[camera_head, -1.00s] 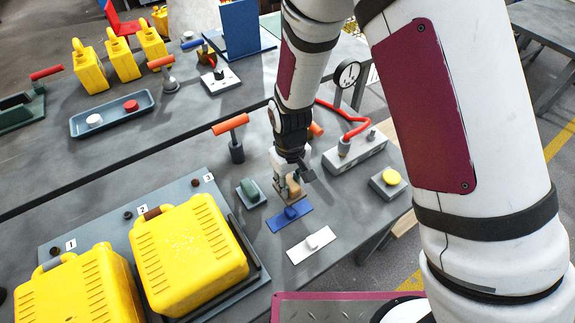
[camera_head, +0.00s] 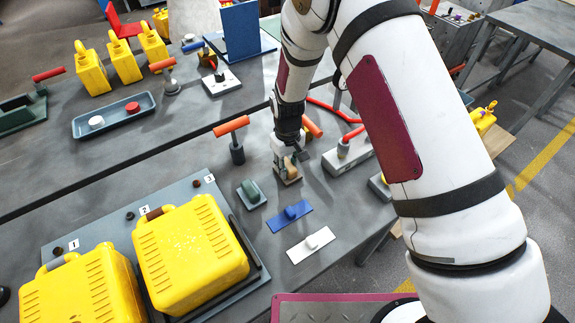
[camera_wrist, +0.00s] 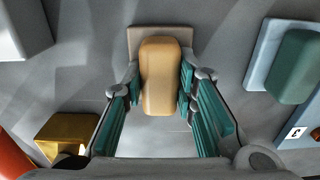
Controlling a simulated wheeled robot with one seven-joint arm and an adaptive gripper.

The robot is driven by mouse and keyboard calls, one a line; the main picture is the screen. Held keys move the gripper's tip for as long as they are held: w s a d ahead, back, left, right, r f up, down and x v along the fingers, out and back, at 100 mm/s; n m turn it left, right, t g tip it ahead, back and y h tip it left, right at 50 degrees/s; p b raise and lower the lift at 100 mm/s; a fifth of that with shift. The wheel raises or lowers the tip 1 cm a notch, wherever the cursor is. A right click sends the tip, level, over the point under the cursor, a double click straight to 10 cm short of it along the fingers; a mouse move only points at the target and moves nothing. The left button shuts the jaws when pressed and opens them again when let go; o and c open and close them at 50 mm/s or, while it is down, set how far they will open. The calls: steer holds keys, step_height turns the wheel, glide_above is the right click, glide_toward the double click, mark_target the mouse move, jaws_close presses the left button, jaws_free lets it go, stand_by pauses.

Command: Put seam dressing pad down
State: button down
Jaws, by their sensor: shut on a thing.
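The seam dressing pad, a tan rounded grip on a flat brownish base, shows in the wrist view (camera_wrist: 160,80) between my gripper's teal-lined fingers (camera_wrist: 158,95). My gripper is shut on its grip. In the head view my gripper (camera_head: 287,160) points down over the table, with the tan pad (camera_head: 289,176) at its tip. The pad is low over or on the grey tabletop; I cannot tell whether its base touches. It is behind the blue pad and right of the green pad, apart from both.
The green pad (camera_head: 251,194), blue pad (camera_head: 290,216) and white pad (camera_head: 311,244) lie nearby. An orange-handled tool (camera_head: 235,140) stands left of my gripper. A grey box (camera_head: 347,157) is at right. Yellow jerry cans (camera_head: 190,255) occupy the front left.

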steer(key=shift+f, duration=0.15)
steer(key=c, duration=1.3)
jaws_free()
